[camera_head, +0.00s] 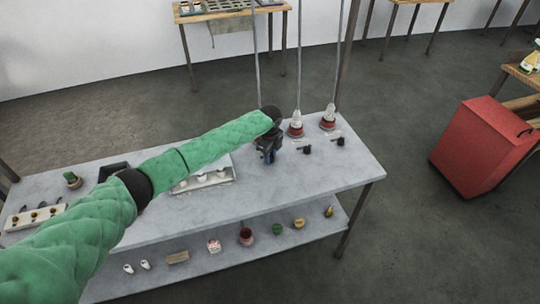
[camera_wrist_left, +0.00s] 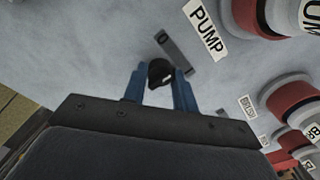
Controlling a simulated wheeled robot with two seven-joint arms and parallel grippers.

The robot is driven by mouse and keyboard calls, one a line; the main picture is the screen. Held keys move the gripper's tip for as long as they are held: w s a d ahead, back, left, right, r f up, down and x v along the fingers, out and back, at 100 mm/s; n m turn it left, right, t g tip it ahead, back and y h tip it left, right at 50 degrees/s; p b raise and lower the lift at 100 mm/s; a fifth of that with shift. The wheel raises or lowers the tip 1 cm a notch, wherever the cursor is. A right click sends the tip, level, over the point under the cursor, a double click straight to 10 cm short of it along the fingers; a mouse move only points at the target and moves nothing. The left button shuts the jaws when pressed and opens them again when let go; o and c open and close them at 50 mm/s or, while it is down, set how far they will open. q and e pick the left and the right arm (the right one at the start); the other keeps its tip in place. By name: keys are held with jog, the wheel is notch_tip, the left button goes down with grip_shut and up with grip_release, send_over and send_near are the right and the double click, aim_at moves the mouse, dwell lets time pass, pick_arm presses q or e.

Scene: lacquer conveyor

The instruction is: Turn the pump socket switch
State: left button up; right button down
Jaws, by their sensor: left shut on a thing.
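My left gripper (camera_head: 268,157) reaches over the right part of the grey table in the head view. In the left wrist view its two blue fingers (camera_wrist_left: 159,92) are shut on a small black switch knob (camera_wrist_left: 160,72). A dark grey bar (camera_wrist_left: 174,52) lies on the table beside the knob. A white label reading PUMP (camera_wrist_left: 206,30) lies close to it. In the head view the gripper hides this knob. Two other black switches (camera_head: 304,149) and (camera_head: 340,141) show to the right of the gripper. My right gripper is not in view.
Red-based sockets with white plugs (camera_head: 296,128) and (camera_head: 327,122) stand behind the switches, with cords rising from them. A white tray (camera_head: 205,186) lies left of the gripper. The lower shelf (camera_head: 200,257) holds several small items. A red cabinet (camera_head: 484,146) stands right, apart from the table.

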pick_arm(q)
jog(key=shift+r+n, duration=0.1)
jog(key=shift+n, duration=0.9)
jog(key=shift+n+p, duration=0.35)
jog(key=shift+n, duration=1.55)
jog(key=shift+n+p, duration=0.3)
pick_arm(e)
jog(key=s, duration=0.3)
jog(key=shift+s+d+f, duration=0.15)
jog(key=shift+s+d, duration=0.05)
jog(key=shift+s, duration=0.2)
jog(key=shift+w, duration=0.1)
